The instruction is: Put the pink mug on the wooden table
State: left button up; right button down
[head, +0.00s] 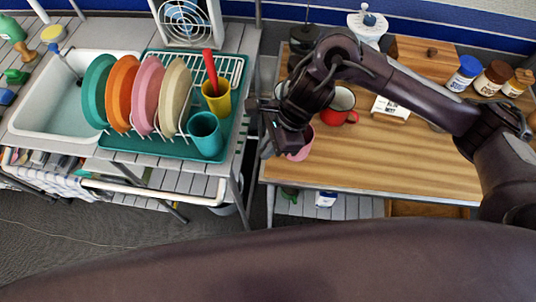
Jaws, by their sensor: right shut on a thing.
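The pink mug (299,146) is at the left front part of the wooden table (395,160), mostly hidden behind my right gripper. My right gripper (284,150) comes in from the right over the table and is shut on the pink mug. Its fingertips are small and dark against the mug. I cannot tell whether the mug's base touches the table top. My left gripper is not in view.
A red mug (333,116) stands close behind the pink mug. Lidded jars (465,73), a wooden box (424,55) and a small sign (390,106) are farther back. A green dish rack (165,143) with plates and cups is on the left counter. The table's front middle is clear.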

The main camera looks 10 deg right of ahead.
notch_tip(320, 180, down, 5)
jog(key=shift+r, duration=0.15)
jog(key=shift+f, duration=0.2)
jog(key=c, duration=2)
grip_release()
jog(key=o, duration=0.5)
